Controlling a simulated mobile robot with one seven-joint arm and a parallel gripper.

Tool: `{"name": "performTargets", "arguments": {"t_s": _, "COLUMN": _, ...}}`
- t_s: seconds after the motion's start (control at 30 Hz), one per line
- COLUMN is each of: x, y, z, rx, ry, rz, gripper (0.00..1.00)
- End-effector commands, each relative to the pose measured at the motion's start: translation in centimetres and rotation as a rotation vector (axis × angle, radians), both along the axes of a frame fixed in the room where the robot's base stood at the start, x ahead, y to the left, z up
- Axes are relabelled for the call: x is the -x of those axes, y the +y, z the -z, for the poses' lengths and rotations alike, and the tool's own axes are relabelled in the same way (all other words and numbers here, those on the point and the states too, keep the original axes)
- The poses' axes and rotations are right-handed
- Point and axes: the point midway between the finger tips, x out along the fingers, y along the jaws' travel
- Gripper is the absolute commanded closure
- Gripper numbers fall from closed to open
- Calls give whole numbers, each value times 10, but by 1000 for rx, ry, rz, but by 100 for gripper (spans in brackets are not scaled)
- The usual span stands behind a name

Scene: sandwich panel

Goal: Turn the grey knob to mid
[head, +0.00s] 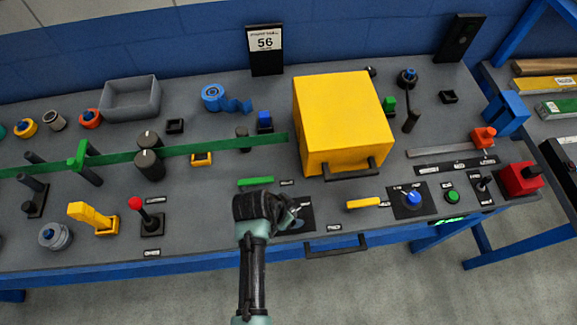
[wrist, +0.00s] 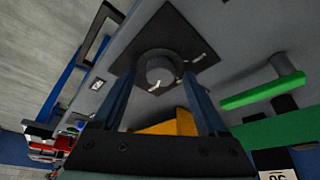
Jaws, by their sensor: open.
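The grey knob (wrist: 160,68) sits on a square black plate (wrist: 187,42) in the wrist view. It carries a white pointer mark on its lower part, and a white mark lies on the plate to its right. My gripper (wrist: 158,78) is open, with one finger on each side of the knob; I cannot tell whether they touch it. In the head view my gripper (head: 291,213) is over the black plate (head: 306,220) at the panel's front edge and hides most of the knob.
A green bar handle (head: 256,181) is just behind my gripper, and a yellow bar handle (head: 362,203) is to its right. A large yellow box (head: 340,115) stands behind. A dark drawer handle (head: 336,246) juts from the front edge. A blue knob (head: 412,198) is farther right.

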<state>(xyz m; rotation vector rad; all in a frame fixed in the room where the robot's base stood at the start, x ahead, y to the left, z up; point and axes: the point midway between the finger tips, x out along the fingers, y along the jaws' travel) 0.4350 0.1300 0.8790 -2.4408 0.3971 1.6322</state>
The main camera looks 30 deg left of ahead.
Motion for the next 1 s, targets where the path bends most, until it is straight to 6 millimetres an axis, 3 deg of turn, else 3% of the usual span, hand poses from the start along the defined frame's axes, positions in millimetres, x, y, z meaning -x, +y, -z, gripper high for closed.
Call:
{"name": "performTargets", "arguments": {"t_s": 0.33, "x": -1, "y": 0, "z": 2, "rx": -1, "ry": -1, "rz": 1, "gripper": 26}}
{"name": "performTargets", "arguments": {"t_s": 0.73, "x": -1, "y": 0, "z": 2, "rx": -1, "ry": -1, "rz": 0, "gripper": 98}}
{"name": "performTargets", "arguments": {"t_s": 1.0, "x": -1, "y": -1, "z": 1, "rx": 0, "ry": 0, "rz": -12, "gripper": 100}}
